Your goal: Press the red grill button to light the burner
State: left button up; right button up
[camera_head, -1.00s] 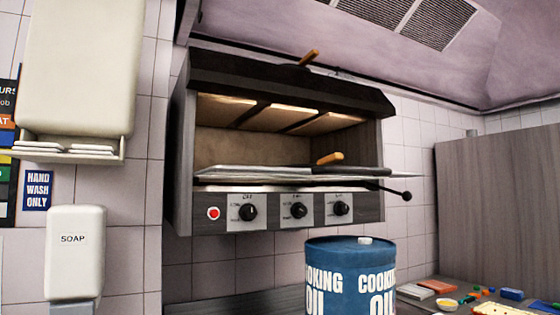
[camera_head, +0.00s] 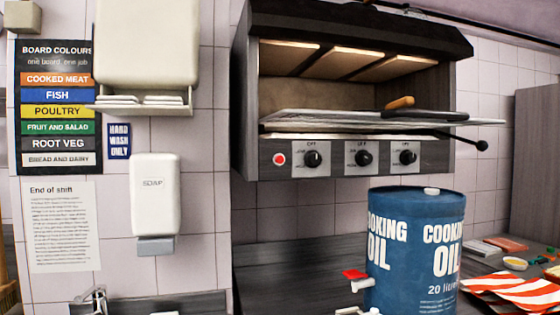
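The red grill button (camera_head: 280,159) is a small round knob at the left end of the front panel of the wall-mounted grill (camera_head: 357,159). Several black dials (camera_head: 312,159) sit to its right on the same panel. Nothing covers the button. Neither of my grippers shows in the head view.
A blue cooking oil drum (camera_head: 415,250) with a red tap (camera_head: 355,275) stands below the grill. A soap dispenser (camera_head: 155,195) hangs left. The wall under the button is clear.

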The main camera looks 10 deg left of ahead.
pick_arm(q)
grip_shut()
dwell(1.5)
